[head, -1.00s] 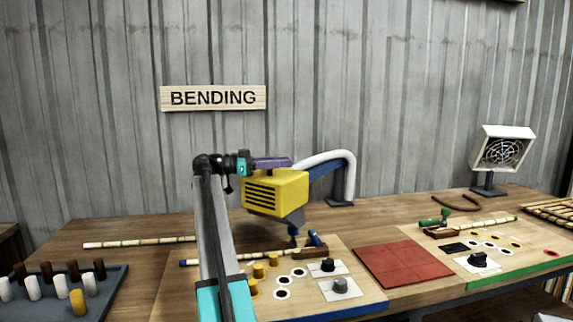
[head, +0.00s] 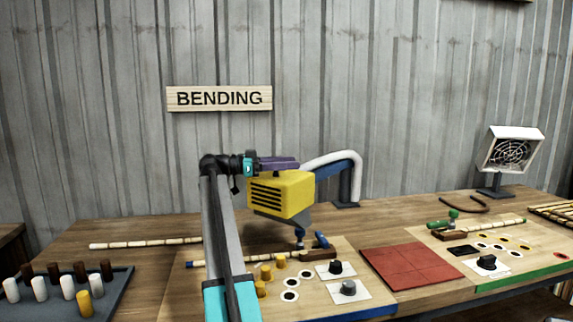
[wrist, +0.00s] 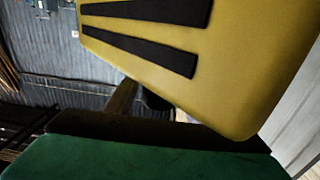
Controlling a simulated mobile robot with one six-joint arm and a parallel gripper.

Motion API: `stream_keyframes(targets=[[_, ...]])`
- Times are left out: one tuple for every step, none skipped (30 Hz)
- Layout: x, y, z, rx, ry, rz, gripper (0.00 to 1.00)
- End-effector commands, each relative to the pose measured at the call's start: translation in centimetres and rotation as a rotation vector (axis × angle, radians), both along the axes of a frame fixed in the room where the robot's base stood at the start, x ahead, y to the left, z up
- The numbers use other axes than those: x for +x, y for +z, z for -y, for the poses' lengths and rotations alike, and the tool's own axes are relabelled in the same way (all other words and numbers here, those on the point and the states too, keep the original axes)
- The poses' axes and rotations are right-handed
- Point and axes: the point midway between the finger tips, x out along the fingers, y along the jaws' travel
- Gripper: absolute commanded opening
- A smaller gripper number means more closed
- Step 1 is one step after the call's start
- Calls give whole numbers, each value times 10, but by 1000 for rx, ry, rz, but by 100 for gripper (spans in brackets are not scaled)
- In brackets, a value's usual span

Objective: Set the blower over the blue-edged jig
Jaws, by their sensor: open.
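The yellow blower (head: 281,193), a box with dark side slots, stands above the back part of the blue-edged jig (head: 322,303). Its grey underside narrows downward, near a small blue clamp at the jig's back. My gripper (head: 278,163) is open at the blower's top, close to it; whether it touches cannot be told. In the wrist view the blower's slotted yellow side (wrist: 200,60) fills much of the picture. My arm hides part of the jig's left side.
A white hose (head: 335,158) runs behind the blower to a dark stand. A red tiled mat (head: 412,267) lies right of the jig, then a green-edged jig (head: 530,262). A peg tray (head: 110,297) is at left. A white-framed fan (head: 510,150) stands at back right.

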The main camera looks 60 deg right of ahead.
Motion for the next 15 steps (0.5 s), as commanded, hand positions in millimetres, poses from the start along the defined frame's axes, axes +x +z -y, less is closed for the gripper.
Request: stream_keyframes(targets=[[1,0,0,0,0,0,49],[1,0,-1,0,0,0,49],[2,0,-1,0,1,0,49],[3,0,-2,0,1,0,49],[4,0,-3,0,1,0,49],[7,0,-4,0,2,0,49],[8,0,-6,0,2,0,49],[10,0,-7,0,2,0,49],[13,0,-10,-1,2,-1,49],[16,0,-12,-1,2,-1,49],[19,0,-14,-1,1,-1,49],[23,0,-18,-1,1,-1,49],[27,0,-20,-1,2,-1,49],[30,0,-23,-1,2,-1,49],[35,0,-27,-1,2,-1,49]])
